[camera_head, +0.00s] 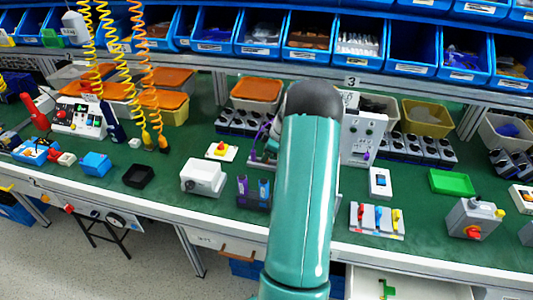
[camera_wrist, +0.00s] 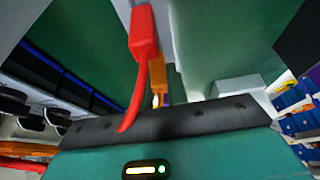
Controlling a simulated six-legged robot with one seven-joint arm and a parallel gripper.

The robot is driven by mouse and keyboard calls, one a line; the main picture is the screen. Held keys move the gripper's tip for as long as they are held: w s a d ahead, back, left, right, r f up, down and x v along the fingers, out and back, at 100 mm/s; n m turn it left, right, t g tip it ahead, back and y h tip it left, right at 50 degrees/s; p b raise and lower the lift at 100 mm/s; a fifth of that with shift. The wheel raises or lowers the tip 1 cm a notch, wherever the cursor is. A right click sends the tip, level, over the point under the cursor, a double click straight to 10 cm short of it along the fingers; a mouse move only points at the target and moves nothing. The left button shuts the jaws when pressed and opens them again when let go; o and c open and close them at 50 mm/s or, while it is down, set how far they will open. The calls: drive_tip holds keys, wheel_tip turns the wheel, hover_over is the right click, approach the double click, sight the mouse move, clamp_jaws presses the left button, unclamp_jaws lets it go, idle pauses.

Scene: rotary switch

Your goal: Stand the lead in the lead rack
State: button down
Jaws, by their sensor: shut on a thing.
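The fingertips and the grip itself are too small to make out. In the wrist view a red plug with a red cable (camera_wrist: 143,35) and an orange plug (camera_wrist: 157,72) show beyond the gripper body.
A white instrument (camera_head: 364,135) stands behind and right of my arm. A white block (camera_head: 204,178) stands left of the rack. A row of coloured switches (camera_head: 377,220) lies to the right. Blue bins (camera_head: 260,32) line the back. The green bench top between left-hand items is partly free.

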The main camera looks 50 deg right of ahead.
drive_tip(key=c, duration=1.3)
unclamp_jaws()
drive_tip(key=v, duration=1.3)
drive_tip(key=shift+s+r, duration=0.2)
drive_tip(key=shift+r, duration=0.15)
